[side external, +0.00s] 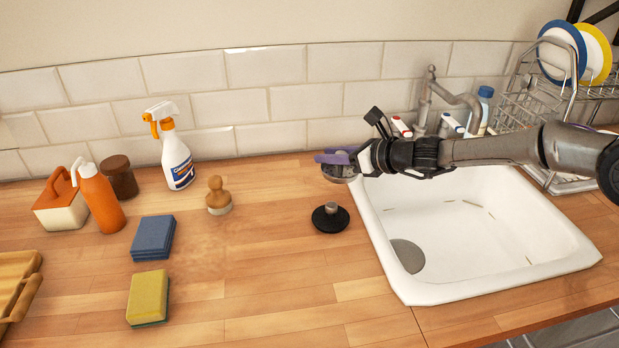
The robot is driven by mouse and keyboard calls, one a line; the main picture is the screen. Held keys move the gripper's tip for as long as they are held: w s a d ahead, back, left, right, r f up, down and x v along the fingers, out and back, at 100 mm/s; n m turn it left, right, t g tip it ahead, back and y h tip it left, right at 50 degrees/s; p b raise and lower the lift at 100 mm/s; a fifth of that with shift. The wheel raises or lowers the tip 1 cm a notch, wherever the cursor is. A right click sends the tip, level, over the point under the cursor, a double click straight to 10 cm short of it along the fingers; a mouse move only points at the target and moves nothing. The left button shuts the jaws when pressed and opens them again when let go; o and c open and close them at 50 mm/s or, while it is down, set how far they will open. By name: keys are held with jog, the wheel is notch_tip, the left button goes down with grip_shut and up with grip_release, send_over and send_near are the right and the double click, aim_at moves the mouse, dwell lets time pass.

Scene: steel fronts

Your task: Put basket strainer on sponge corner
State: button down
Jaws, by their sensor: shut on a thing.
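My gripper (336,157), with purple fingers, is shut on the basket strainer (338,175), a small round grey metal piece. It is held above the counter, left of the sink and over the black stopper. The fingers partly hide the strainer. A yellow sponge with a green underside (148,296) lies on the counter at front left. A stack of blue cloths or sponges (154,237) lies just behind it. Both are well to the left of my gripper.
A black stopper with a grey knob (331,219) and a wooden brush (218,196) stand on the counter. Behind are a spray bottle (177,158), an orange bottle (98,198) and a brown jar (119,177). The white sink (470,250) is at right. The front middle counter is clear.

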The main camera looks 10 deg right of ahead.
send_over(310, 189)
jog(key=f, duration=0.6)
jog(key=shift+s+d+f, duration=0.1)
jog(key=shift+s+f, duration=0.1)
jog(key=shift+w+f, duration=0.15)
jog(key=shift+f, duration=1.65)
jog(key=c, duration=0.6)
grip_release()
jog(key=shift+f, duration=0.15)
